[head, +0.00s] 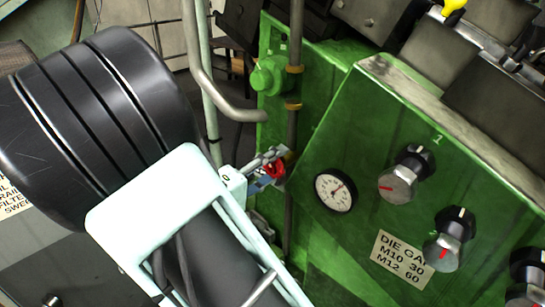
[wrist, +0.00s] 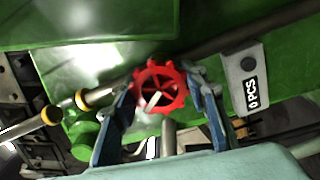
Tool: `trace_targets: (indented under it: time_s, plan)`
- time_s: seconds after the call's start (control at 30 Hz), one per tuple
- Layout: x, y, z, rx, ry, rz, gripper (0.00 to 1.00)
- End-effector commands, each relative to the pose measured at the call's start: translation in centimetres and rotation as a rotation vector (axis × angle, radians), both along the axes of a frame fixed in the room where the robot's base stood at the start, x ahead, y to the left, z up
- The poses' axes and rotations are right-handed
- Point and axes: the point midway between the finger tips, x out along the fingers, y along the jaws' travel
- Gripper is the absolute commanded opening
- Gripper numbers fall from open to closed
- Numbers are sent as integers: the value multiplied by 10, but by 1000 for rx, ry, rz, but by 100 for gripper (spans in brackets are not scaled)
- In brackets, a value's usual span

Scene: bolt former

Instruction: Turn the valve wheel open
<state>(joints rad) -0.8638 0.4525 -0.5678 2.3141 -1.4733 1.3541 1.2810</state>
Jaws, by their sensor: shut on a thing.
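The valve wheel (wrist: 160,86) is a small red handwheel with a scalloped rim, in the middle of the wrist view. My gripper (wrist: 160,92) has one blue-grey finger on each side of the wheel, shut on its rim. A grey stem shows below the wheel between the fingers. In the head view only a bit of the red wheel (head: 276,169) shows, with my gripper (head: 268,168) at it, beside the green machine panel. My pale arm link hides much of the area below.
The green panel carries a round gauge (head: 335,193), several black-and-silver knobs (head: 398,182) and a die gauge label (head: 401,259). A bent grey pipe (head: 205,80) and a green fitting (head: 268,76) stand close behind my gripper. A "0 PCS" tag (wrist: 247,80) is right of the wheel.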

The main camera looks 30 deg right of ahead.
Motion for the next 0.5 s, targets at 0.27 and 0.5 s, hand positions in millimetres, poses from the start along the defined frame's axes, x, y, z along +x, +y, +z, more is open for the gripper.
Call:
trace_targets:
  time_s: [0.27, 0.5]
  plan:
    - [0, 0, 3, -90, 248, 0, 16]
    - [0, 0, 3, -168, 462, 0, 16]
